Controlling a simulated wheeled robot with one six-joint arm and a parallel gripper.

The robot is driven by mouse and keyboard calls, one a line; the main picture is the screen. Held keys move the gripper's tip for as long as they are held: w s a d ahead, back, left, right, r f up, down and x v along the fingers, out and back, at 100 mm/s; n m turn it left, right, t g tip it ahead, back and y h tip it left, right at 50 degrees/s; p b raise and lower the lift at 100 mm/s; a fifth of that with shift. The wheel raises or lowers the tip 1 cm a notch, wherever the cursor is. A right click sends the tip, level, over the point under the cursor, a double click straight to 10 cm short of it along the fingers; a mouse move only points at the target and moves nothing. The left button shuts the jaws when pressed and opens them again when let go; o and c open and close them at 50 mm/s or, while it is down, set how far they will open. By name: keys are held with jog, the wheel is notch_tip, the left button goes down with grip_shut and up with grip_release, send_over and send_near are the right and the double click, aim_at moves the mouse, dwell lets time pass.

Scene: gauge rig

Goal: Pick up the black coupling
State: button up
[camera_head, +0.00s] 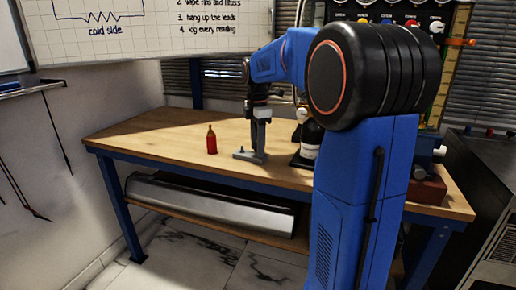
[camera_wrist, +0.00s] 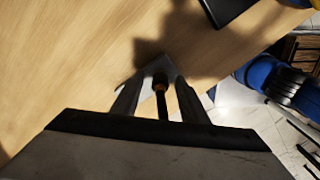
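A small black part with a brownish band (camera_wrist: 160,79), which looks like the black coupling, shows between my fingers in the wrist view. A thin dark rod runs from it toward the camera. My gripper (camera_wrist: 159,80) is open, with one finger on each side of the part and a visible gap to each. In the head view my gripper (camera_head: 260,122) points down over a grey base (camera_head: 249,157) on the wooden workbench (camera_head: 150,136). The coupling cannot be made out clearly there.
A red bottle (camera_head: 211,140) stands left of the grey base. My arm hides part of the bench's right side. The bench's left end is clear.

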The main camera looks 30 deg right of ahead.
jog(key=shift+f, duration=0.1)
jog(key=shift+c, duration=0.2)
grip_shut()
